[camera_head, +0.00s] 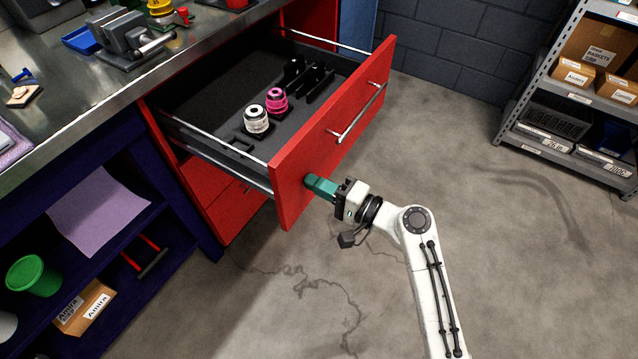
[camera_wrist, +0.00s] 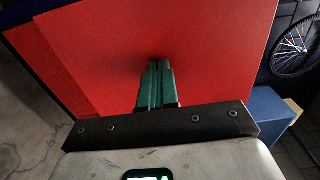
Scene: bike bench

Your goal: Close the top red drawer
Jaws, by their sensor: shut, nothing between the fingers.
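The top red drawer (camera_head: 292,187) is pulled far out from under the metal bench top. Its front panel faces right and carries a silver bar handle (camera_head: 357,116). My gripper (camera_head: 308,182) is shut and empty, with its green fingertips at the lower left part of the drawer front, left of the handle. In the wrist view the shut fingers (camera_wrist: 160,66) point at the plain red drawer front (camera_wrist: 110,50). The fingertips look to be touching the panel or very near it; I cannot tell which.
The drawer holds a white spool (camera_head: 256,119), a pink spool (camera_head: 277,100) and black dividers. Another red drawer (camera_head: 235,212) below is shut. A blue shelf unit with a green cup (camera_head: 35,276) is at left. A grey rack (camera_head: 515,100) stands at right. The concrete floor is clear.

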